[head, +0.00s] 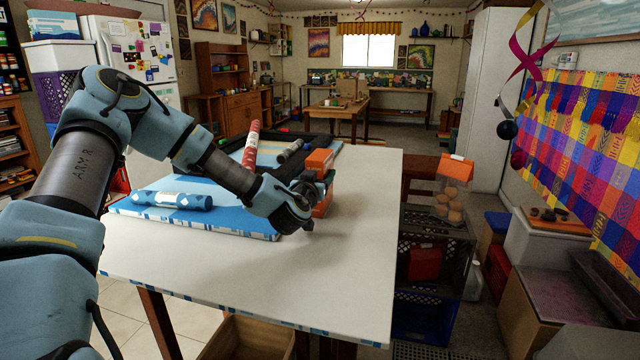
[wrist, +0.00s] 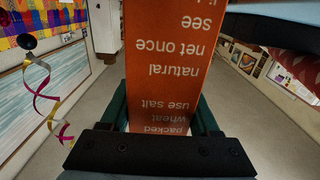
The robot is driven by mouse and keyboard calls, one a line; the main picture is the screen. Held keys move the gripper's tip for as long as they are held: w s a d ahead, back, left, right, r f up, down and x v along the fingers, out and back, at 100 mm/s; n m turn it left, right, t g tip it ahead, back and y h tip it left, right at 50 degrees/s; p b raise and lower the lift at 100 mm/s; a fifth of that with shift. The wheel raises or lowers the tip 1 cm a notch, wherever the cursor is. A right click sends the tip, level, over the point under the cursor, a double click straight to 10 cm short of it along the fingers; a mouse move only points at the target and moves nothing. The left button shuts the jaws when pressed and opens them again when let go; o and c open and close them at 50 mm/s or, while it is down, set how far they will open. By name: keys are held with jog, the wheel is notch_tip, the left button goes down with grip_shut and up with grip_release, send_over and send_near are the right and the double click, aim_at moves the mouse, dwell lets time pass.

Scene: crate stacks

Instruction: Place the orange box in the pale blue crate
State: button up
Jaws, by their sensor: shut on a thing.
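The orange box (head: 320,163) is in my gripper (head: 306,192), above the white table near its right side. In the wrist view the orange box (wrist: 172,62), printed with white words, stands between the two dark green fingers of my gripper (wrist: 161,115). The gripper is shut on it. In the head view the gripper hides part of the box. I cannot clearly pick out a pale blue crate. A light blue container (head: 52,24) sits on top of the stack at far left, but I cannot tell whether it is a crate.
The white table (head: 350,240) is bare at front and right. A black crate (head: 452,255) and dark blue crate (head: 420,318) stand right, below a cookie bag (head: 454,190).

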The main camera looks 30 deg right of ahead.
aim_at(320, 154)
grip_shut()
jog(key=shift+r+b, duration=1.2)
jog(key=shift+r, duration=3.85)
